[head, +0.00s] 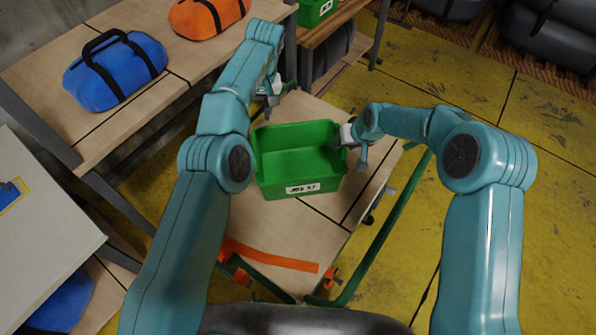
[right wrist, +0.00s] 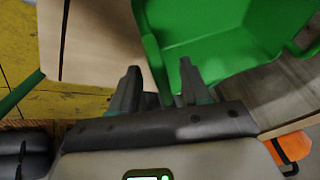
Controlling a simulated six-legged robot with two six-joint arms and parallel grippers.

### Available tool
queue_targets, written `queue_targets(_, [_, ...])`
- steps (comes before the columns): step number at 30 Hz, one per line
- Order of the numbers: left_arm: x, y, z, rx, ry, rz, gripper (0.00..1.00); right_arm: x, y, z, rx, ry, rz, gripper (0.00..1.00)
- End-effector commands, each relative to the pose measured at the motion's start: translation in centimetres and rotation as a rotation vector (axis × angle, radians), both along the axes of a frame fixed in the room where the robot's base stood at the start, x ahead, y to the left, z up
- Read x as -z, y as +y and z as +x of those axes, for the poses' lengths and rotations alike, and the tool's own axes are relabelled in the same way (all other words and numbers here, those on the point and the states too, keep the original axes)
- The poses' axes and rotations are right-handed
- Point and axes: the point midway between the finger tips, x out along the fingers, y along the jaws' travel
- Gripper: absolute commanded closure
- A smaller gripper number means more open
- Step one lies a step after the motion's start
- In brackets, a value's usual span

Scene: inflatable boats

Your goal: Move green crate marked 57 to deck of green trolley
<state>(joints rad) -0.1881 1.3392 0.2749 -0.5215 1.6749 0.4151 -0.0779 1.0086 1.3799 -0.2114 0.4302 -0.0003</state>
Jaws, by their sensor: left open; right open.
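The green crate (head: 297,170), with a white label that reads JOB 57, stands upright and empty over the wooden deck (head: 262,222) of the green trolley (head: 392,232). I cannot tell whether its base touches the deck. My left gripper (head: 271,106) is open at the crate's far left corner, partly hidden by its own arm. My right gripper (head: 354,152) is open at the crate's right wall. In the right wrist view, the crate's wall (right wrist: 152,50) runs down between the two open fingers (right wrist: 158,82).
An orange strip (head: 270,258) crosses the deck's near end. A bench at the left holds a blue bag (head: 115,70) and an orange bag (head: 205,14). Another green crate (head: 316,10) stands on a bench at the back. The yellow floor (head: 480,90) at the right is open.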

Motion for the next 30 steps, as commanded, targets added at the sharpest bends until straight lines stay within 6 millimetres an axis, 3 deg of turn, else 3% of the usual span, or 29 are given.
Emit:
queue_targets(9, [0.0, 0.0, 0.0, 0.0, 0.0, 0.0, 0.53, -6.6, -1.9, -2.3, 0.001, -0.003, 0.0, 0.53])
queue_targets(13, [0.0, 0.0, 0.0, 0.0, 0.0, 0.0, 0.53, -8.5, -2.5, -3.0, 0.0, -0.002, -0.001, 0.53])
queue_targets(18, [0.1, 0.0, 0.0, 0.0, 0.0, 0.0, 0.53, -9.6, -2.8, -3.5, -0.001, 0.001, -0.001, 0.53])
queue_targets(30, [0.0, 0.0, 0.0, 0.0, -0.001, 0.0, 0.53, -9.7, -2.8, -3.5, 0.0, 0.001, 0.0, 0.53])
